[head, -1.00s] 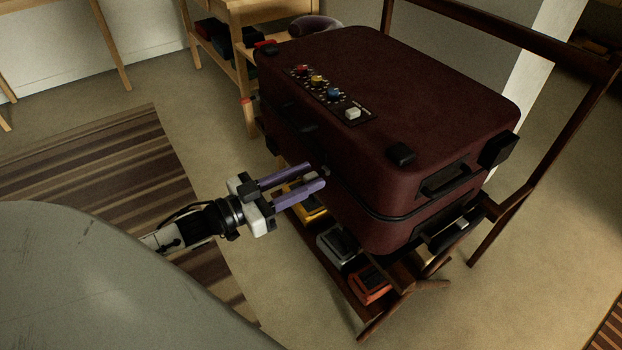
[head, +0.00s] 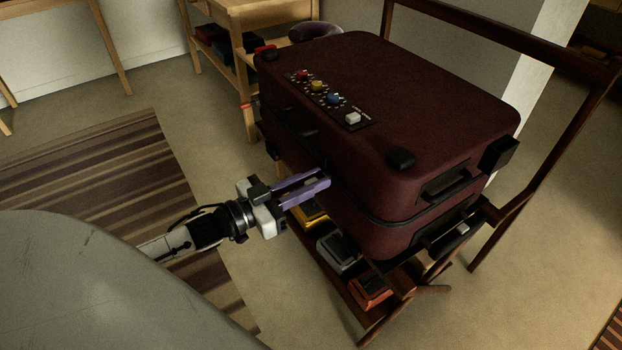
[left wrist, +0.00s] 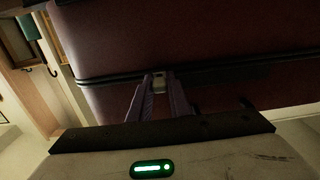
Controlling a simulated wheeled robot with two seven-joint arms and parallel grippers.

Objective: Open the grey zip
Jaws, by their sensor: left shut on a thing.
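The dark red suitcase (head: 420,110) lies flat on a dark wooden rack, its lid down. A black zip band (head: 385,216) runs around its side, and it also crosses the left wrist view (left wrist: 225,68). The small grey zip pull (left wrist: 159,82) sits on this band between my purple fingertips. My left gripper (head: 325,179) is at the suitcase's near left side, shut on the pull; its fingers also show in the left wrist view (left wrist: 159,90). In the head view the fingers hide most of the pull. My right gripper is not in view.
The lid carries a panel of coloured knobs (head: 332,96) and black corner pieces. Yellow, grey (head: 340,254) and orange (head: 370,291) boxes stand on the rack's lower shelf. A striped rug (head: 110,185) lies left; a wooden table (head: 262,12) stands behind. Floor at right is clear.

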